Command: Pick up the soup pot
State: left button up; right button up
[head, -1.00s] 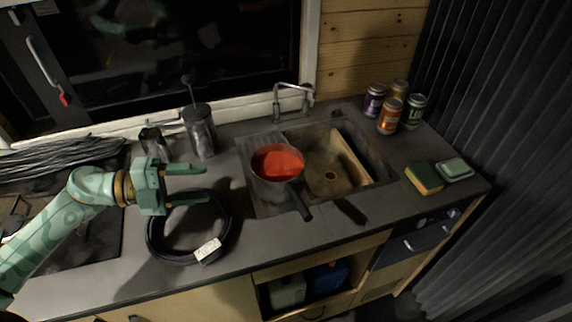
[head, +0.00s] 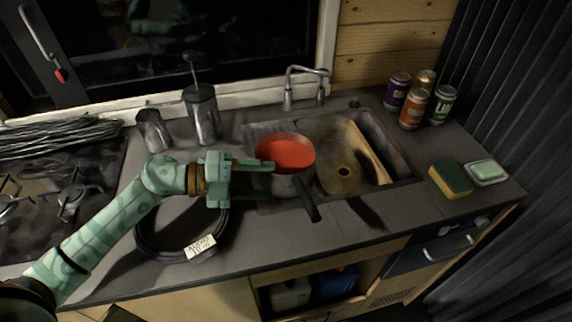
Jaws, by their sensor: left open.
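The soup pot (head: 286,153) is a small metal pot with red soup in it. It stands at the left side of the sink, and its dark handle (head: 308,200) points toward the front of the counter. My left gripper (head: 272,181) is open, with its fingers pointing right at the pot's left side. The upper finger overlaps the pot's left edge in the picture; I cannot tell whether it touches. The pot's lower left side is partly hidden by the fingers. My right gripper is not in view.
The sink (head: 401,165) with its faucet (head: 304,84) lies right of the pot. A coiled black cable (head: 150,243) lies under my left arm. A French press (head: 202,115) and a metal jug (head: 153,131) stand behind. Several cans (head: 413,107), a sponge (head: 451,180) and a soap dish (head: 487,173) are at right.

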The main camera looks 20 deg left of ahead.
aim_at(292, 179)
pick_arm(q)
jog(key=x, duration=0.4)
jog(key=r+x, duration=0.1)
jog(key=shift+d+f, duration=0.15)
jog(key=shift+d, duration=0.35)
jog(key=shift+s, duration=0.1)
grip_shut()
